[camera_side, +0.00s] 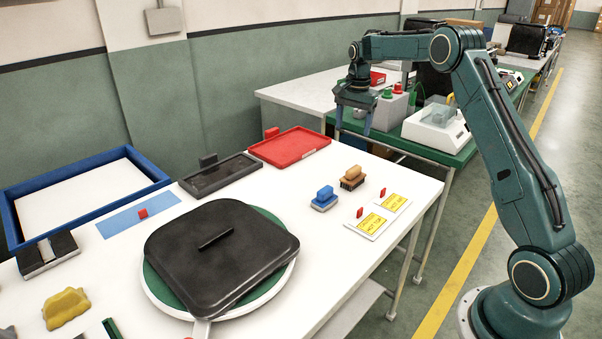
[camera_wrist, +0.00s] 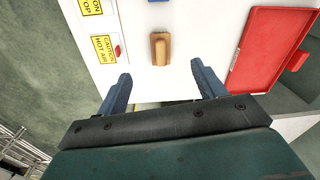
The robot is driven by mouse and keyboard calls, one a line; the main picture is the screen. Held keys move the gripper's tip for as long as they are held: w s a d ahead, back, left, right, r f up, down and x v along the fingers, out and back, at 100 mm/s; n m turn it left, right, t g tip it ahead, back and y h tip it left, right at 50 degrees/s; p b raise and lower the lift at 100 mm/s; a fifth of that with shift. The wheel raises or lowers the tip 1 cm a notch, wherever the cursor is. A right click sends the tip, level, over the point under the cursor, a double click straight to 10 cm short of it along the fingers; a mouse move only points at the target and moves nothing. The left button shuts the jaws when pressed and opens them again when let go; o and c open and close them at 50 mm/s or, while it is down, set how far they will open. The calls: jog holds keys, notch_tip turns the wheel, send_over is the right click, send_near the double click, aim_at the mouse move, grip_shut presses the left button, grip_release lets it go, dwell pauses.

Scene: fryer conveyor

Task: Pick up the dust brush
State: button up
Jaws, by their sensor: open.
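A brush with an orange-brown handle and dark bristles (camera_side: 353,177) stands on the white table near its right end. In the wrist view its handle (camera_wrist: 160,48) lies ahead of and between the lines of my two fingers. A blue-handled brush (camera_side: 325,198) stands just left of it; only its blue edge (camera_wrist: 158,1) shows at the top of the wrist view. I cannot tell by looks alone which is called the dust brush. My gripper (camera_side: 352,122) is open and empty, above and beyond the table's far right end, apart from both brushes. Its fingers (camera_wrist: 160,72) point toward the table.
Yellow-labelled cards (camera_side: 378,216) with red knobs lie right of the brushes. A red tray (camera_side: 290,147), a black tray (camera_side: 220,175) and a large black lid (camera_side: 220,250) stand to the left. A green bench (camera_side: 458,156) with devices is behind. Table around the brown brush is clear.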

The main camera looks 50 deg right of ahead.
jog(key=m, duration=0.2)
send_over(354, 168)
notch_tip(354, 168, down, 7)
jog(key=shift+s+d+r+g, duration=0.1)
jog(key=shift+s+r+g, duration=0.1)
jog(key=shift+g, duration=0.1)
jog(key=shift+f, duration=4.3)
jog(key=shift+f, duration=0.15)
jog(key=shift+w+f, duration=0.2)
jog(key=shift+f, duration=2.25)
jog(key=shift+c, duration=0.4)
jog(key=c, duration=0.9)
